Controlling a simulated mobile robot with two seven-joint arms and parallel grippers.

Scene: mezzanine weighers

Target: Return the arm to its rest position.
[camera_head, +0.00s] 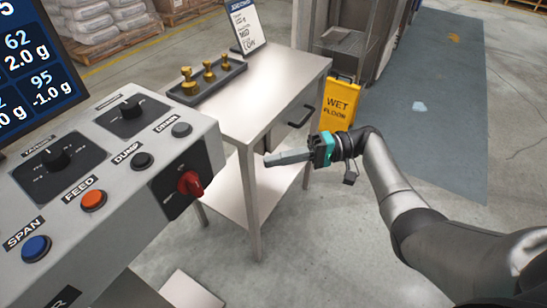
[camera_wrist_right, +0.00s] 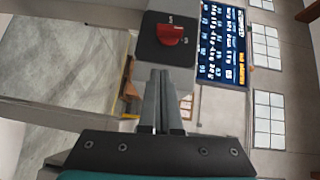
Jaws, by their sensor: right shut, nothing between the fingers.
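My right arm (camera_head: 400,200) comes in from the lower right in the head view. Its gripper (camera_head: 268,160) is shut and empty, with the fingers pointing left in front of the steel table. The gripper sits to the right of the control panel and apart from it. In the right wrist view the two fingers (camera_wrist_right: 159,75) are together with nothing between them. A red rotary switch (camera_wrist_right: 170,34) shows beyond the fingertips. My left gripper is not in view.
The control panel (camera_head: 140,180) carries a red rotary switch (camera_head: 190,183), knobs and several buttons. The steel table (camera_head: 270,80) holds a tray (camera_head: 190,98) with brass weights and a sign (camera_head: 246,22). A yellow wet floor sign (camera_head: 338,103) stands behind my gripper. Floor at right is open.

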